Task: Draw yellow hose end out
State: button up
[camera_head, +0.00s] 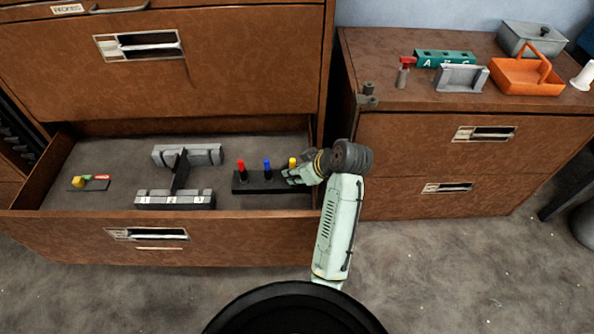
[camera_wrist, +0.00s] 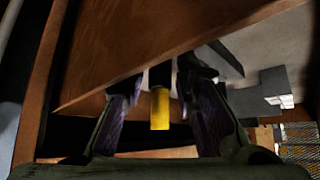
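The yellow hose end (camera_head: 292,162) stands upright at the right end of a black block (camera_head: 262,187) in the open lower drawer (camera_head: 90,226). Red and blue ends stand beside it on the same block. My gripper (camera_head: 290,176) reaches in from the right, at the yellow end. In the wrist view the yellow end (camera_wrist: 160,108) and a dark part joined to it lie between the two fingers of my gripper (camera_wrist: 162,88). The fingers look open, with a gap on either side. The foot of the yellow end is partly hidden by my gripper in the head view.
Grey blocks (camera_head: 187,154) and a small board with coloured parts (camera_head: 89,183) lie further left in the drawer. The drawer's right wall is close to my gripper. A cabinet (camera_head: 430,98) on the right bears an orange basket (camera_head: 527,78) and a grey box.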

aim_at(293, 161)
grip_shut()
jog(key=shift+r+p, duration=0.65)
jog(key=shift+p, duration=0.05)
dwell(0.3)
jog(key=shift+r+p, duration=1.85)
jog(key=shift+r, duration=0.1)
